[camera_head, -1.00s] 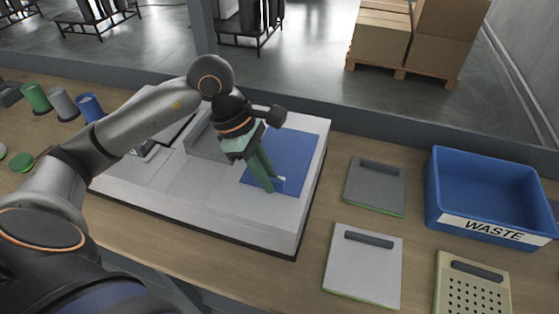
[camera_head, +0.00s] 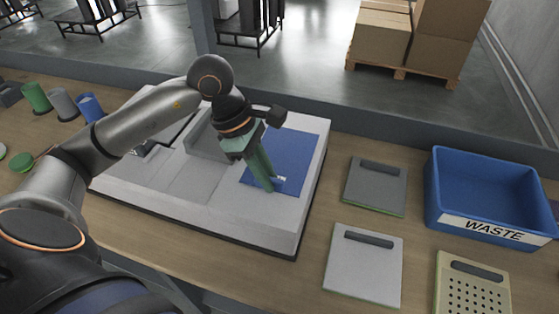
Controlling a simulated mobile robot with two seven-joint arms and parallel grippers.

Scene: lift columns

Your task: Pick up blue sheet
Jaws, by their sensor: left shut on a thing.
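The blue sheet (camera_head: 298,155) lies flat on the right part of the light grey machine bed (camera_head: 235,205) in the head view. My left gripper (camera_head: 271,186) comes down over the sheet's left side, its green fingers pointing down at the front part of the sheet. The fingers are shut on a small pale tab or handle (camera_head: 280,179) at the sheet, mostly hidden by the fingers. The sheet shows no visible lift. My right gripper is not in view.
A blue bin marked WASTE (camera_head: 485,229) stands at the right. A dark grey plate (camera_head: 376,190), a light grey plate (camera_head: 360,270) and a perforated beige plate (camera_head: 470,290) lie on the wooden table. Several coloured cylinders (camera_head: 62,104) stand at the left.

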